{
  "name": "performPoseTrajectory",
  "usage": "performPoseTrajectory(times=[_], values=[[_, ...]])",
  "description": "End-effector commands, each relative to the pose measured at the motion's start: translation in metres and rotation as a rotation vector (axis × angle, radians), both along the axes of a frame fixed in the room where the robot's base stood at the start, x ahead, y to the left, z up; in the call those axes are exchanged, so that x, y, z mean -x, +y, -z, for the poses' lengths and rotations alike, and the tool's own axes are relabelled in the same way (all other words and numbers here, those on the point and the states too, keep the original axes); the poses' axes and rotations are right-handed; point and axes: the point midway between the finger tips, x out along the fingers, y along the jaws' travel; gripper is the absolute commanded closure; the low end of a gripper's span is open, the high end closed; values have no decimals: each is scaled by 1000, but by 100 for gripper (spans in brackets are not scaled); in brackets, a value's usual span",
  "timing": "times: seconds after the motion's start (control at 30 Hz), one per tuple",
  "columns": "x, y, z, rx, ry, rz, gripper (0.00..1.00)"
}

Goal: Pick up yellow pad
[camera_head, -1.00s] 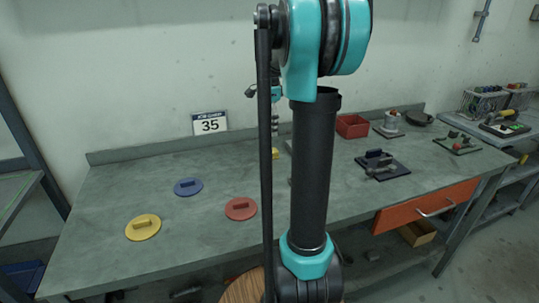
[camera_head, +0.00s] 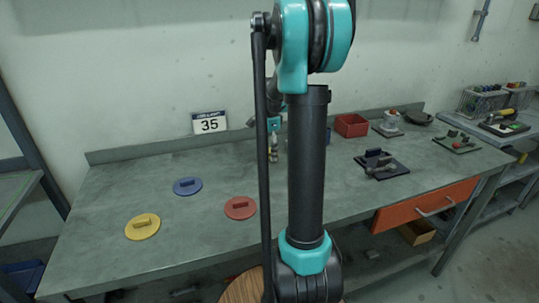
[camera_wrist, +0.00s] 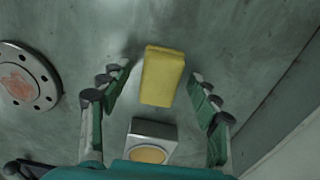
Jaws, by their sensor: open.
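A yellow block-shaped pad (camera_wrist: 162,75) lies on the grey bench top in the wrist view. My gripper (camera_wrist: 159,72) is open, with one finger to the left of the pad and one to the right. Gaps show between the pad and both fingers, and I cannot tell how high the fingertips are above the bench. In the head view, my gripper (camera_head: 273,153) is low over the back of the bench, partly behind my own arm. The pad is mostly or fully hidden there.
A metal block with a round yellow face (camera_wrist: 152,143) sits near the pad. A round flange (camera_wrist: 27,77) lies to the left. Yellow (camera_head: 143,227), blue (camera_head: 187,187) and red (camera_head: 240,208) handled discs lie on the bench (camera_head: 110,195). A red bin (camera_head: 351,125) stands right.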

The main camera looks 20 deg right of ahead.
Motion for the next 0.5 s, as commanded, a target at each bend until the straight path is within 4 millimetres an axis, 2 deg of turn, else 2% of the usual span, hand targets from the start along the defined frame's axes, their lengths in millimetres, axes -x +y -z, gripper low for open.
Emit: performPoseTrajectory(times=[0.17, 0.5], values=[[0, 0, 0, 0, 0, 0, 40], [0, 0, 0, 0, 0, 0, 83]])
